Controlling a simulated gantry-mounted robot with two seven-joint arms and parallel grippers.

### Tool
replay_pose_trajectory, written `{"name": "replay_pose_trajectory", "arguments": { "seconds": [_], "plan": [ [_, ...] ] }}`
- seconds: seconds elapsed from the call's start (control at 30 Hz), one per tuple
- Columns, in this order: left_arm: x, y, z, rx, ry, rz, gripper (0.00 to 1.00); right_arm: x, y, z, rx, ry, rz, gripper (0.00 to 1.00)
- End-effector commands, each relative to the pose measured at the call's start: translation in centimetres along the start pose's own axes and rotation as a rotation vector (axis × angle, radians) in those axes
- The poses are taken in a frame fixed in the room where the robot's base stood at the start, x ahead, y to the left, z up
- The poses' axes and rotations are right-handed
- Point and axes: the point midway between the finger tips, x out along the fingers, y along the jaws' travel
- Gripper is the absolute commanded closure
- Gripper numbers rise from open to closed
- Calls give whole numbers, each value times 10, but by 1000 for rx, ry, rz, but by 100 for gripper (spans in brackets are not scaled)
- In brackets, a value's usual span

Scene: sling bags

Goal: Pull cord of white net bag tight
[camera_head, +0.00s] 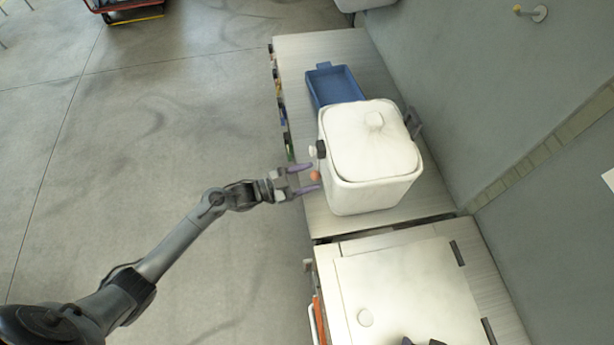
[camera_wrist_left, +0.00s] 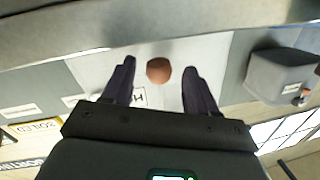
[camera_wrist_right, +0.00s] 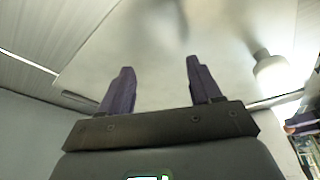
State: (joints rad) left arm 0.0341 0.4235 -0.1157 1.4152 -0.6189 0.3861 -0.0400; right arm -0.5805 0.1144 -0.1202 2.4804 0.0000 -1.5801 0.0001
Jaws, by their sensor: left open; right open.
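I make out no white net bag or cord in any view. My left gripper (camera_head: 312,178) is open beside the near-left side of a white lidded container (camera_head: 372,190). A small round orange-brown piece (camera_head: 315,175) shows at its fingertips. In the left wrist view this brown piece (camera_wrist_left: 159,70) appears between the two spread purple fingers; I see no finger touching it. My right gripper (camera_wrist_right: 160,66) is open, with nothing between its fingers, facing a pale flat surface. In the head view only dark tips that may be the right gripper's show at the bottom edge.
A blue tray (camera_head: 334,86) lies on the counter (camera_head: 300,55) behind the container. A grey wall (camera_head: 480,80) bounds the right side. The floor (camera_head: 150,150) at left is mostly clear.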

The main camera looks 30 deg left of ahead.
Motion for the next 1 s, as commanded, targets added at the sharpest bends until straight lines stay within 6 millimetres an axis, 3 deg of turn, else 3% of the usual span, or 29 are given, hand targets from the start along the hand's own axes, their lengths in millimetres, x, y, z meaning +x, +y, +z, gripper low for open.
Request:
{"name": "replay_pose_trajectory", "arguments": {
  "seconds": [0.17,0.7,1.0],
  "plan": [
    [-13,0,1,0,-3,0,42,-1,0,0,0,1,0,37],
    [-96,0,1,0,-3,0,42,-3,2,-1,-10,-1,8,37],
    [-108,0,0,0,-1,0,42,-3,2,-1,-9,-1,7,37]
  ]
}}
